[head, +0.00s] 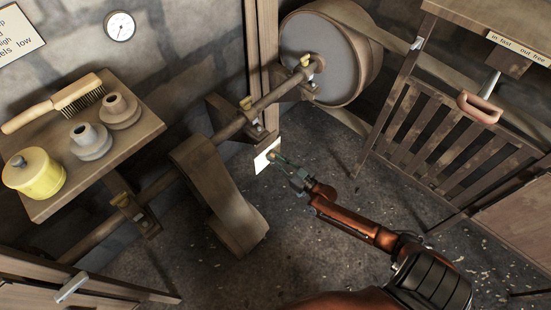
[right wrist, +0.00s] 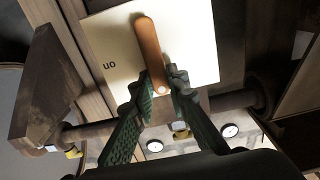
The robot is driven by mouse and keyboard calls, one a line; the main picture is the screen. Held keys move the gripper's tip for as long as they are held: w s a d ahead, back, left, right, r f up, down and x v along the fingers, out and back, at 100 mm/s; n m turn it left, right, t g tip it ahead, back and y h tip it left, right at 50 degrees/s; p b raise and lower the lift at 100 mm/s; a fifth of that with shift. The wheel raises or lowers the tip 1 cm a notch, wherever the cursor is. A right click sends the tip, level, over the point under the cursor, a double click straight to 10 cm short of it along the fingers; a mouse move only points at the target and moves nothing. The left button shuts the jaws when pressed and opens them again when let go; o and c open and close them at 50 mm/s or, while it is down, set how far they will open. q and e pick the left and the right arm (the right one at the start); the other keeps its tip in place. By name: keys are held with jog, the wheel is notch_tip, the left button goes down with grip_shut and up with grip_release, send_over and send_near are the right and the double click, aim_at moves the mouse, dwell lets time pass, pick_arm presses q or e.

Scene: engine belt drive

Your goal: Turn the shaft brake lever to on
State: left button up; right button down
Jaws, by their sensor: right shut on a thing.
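The shaft brake lever (right wrist: 150,48) is an orange-brown bar in front of a white plate (right wrist: 108,38). In the right wrist view it runs from near the top of the plate down between my fingers, slightly tilted. The word "on" shows upside down at the plate's left. My right gripper (right wrist: 160,86) is shut on the lever's lower end, one green finger on each side. In the head view my right gripper (head: 276,159) is at the white plate (head: 264,157), below the shaft; the lever is hard to make out there. My left gripper is not in view.
A wide belt (head: 222,195) hangs left of my gripper. A slatted wooden frame (head: 455,135) stands at right.

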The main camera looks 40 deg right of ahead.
dwell(0.4)
jog(key=m, duration=0.2)
jog(key=d+m, duration=0.1)
jog(key=m, duration=0.1)
jog(key=shift+f, duration=0.15)
jog(key=m, duration=0.3)
jog(key=shift+d+f+m, duration=0.25)
jog(key=shift+d+m, duration=0.05)
jog(key=shift+d, duration=0.05)
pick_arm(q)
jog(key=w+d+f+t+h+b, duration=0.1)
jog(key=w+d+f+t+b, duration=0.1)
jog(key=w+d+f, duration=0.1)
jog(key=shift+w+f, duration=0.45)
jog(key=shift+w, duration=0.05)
pick_arm(e)
jog(key=m, duration=0.3)
jog(key=f+m, duration=0.1)
jog(key=m, duration=0.3)
jog(key=d+f+m, duration=0.1)
jog(key=m, duration=0.2)
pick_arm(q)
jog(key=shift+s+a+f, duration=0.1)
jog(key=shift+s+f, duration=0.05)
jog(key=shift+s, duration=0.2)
pick_arm(e)
jog(key=shift+m, duration=0.3)
